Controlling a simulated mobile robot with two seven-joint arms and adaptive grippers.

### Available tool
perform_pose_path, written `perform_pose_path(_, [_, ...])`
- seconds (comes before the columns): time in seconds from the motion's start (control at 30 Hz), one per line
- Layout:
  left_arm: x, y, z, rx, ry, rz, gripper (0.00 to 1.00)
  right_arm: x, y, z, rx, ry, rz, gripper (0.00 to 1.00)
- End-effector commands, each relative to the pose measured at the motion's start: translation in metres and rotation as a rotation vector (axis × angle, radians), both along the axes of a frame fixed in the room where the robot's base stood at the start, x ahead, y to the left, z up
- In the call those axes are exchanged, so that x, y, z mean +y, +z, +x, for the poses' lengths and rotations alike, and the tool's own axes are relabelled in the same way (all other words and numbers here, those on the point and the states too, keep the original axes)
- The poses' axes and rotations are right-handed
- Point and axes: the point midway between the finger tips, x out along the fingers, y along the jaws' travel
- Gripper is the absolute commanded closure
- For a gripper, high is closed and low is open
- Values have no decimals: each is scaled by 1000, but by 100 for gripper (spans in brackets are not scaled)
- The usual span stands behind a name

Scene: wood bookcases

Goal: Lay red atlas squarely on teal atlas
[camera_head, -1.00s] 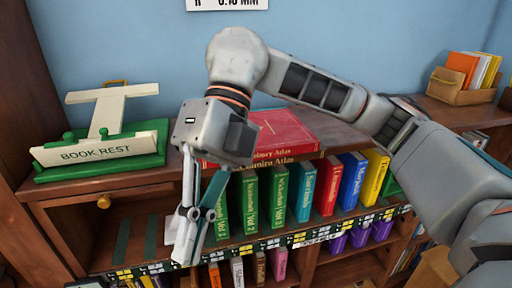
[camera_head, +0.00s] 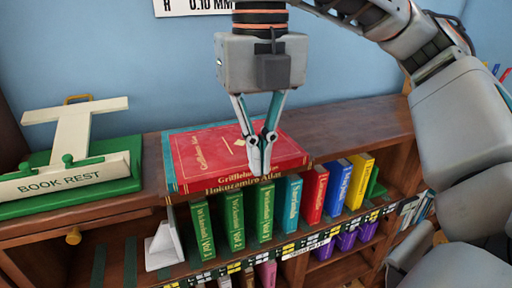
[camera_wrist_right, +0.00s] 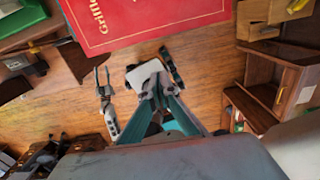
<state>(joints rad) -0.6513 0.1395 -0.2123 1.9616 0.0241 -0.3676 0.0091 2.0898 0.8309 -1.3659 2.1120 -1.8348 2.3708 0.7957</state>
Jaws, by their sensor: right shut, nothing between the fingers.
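The red atlas (camera_head: 205,152) lies flat on top of the bookcase, cover up. Teal cover (camera_head: 168,165) of the atlas under it shows as a narrow strip along the left and back edges. The front edges look about parallel; the lower spine's colour is unclear. My right gripper (camera_head: 262,168) is shut and empty, pointing down at the front edge of the red atlas and hiding part of it. Whether it touches is unclear. In the right wrist view, the red atlas (camera_wrist_right: 150,18) is at the top, beyond the shut fingertips (camera_wrist_right: 158,82).
A book rest (camera_head: 75,175) on a green base stands left of the atlases. The bookcase top (camera_head: 350,130) is bare to their right. Below, a row of upright books (camera_head: 232,218) and a white bookend (camera_head: 165,247) fill part of the shelf.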

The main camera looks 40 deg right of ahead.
Motion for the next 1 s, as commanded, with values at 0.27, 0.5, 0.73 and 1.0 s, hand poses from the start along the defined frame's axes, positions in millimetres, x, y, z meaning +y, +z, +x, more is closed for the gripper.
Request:
perform_pose_path(0.27, [0, -4, -1, 3, 0, 0, 60, 0, -57, -1, 4, 2, -1, 100])
perform_pose_path(0.5, [0, 7, 0, 0, -1, 1, 60, -6, -65, 24, 1, -2, 2, 100])
perform_pose_path(0.73, [0, 14, 3, -6, 0, -1, 60, -10, -66, 38, 3, 1, 2, 100])
perform_pose_path(1.0, [0, 13, 3, -7, -1, -1, 60, -10, -67, 39, 2, 2, 1, 100])
